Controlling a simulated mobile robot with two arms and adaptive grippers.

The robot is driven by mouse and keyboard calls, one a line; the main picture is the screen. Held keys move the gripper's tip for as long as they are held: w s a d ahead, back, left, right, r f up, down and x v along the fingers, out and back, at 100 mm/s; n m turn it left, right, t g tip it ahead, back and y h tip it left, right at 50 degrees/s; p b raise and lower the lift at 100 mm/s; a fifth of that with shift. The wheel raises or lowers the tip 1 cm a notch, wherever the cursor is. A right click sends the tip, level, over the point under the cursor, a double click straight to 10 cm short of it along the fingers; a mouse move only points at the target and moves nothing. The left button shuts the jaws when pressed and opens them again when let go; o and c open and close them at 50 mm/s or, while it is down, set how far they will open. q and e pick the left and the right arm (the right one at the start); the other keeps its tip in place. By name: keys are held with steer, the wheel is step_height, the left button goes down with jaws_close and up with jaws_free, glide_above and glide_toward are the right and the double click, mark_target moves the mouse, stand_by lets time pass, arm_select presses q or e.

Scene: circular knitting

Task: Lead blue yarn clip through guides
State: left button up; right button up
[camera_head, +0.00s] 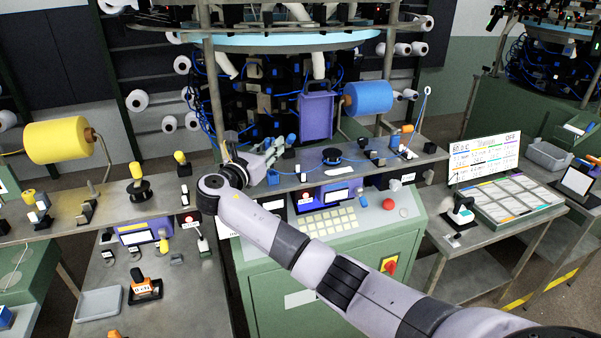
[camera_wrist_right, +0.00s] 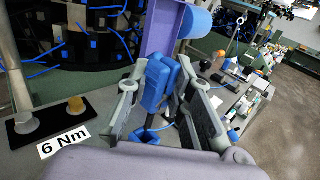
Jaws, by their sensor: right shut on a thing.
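The blue yarn clip (camera_wrist_right: 160,84) stands between the two grey fingers of my right gripper (camera_wrist_right: 164,92) in the right wrist view, and the fingers are shut on it. In the head view my right gripper (camera_head: 268,157) is over the middle bench, left of the purple panel. The blue yarn cone (camera_head: 368,97) sits right of that panel. A thin blue yarn (camera_head: 345,161) runs along the bench top. A guide with a white eyelet (camera_head: 427,90) rises on a rod at the bench's right end. My left gripper is not in view.
The purple panel (camera_head: 316,115) stands close to the right of my right gripper. A black round piece (camera_head: 332,156) and small fixtures stand on the bench. A yellow cone (camera_head: 58,140) is at the left. A "6 Nm" label (camera_wrist_right: 64,141) lies beside a black holder (camera_wrist_right: 46,124).

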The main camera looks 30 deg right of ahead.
mark_target(272, 169)
steer(key=shift+f, duration=0.15)
steer(key=shift+f, duration=0.3)
steer(key=shift+f, duration=0.3)
steer(key=shift+f, duration=0.3)
steer(key=shift+f, duration=0.15)
stand_by(0.5)
steer(key=shift+f, duration=0.4)
steer(key=shift+f, duration=0.5)
stand_by(0.3)
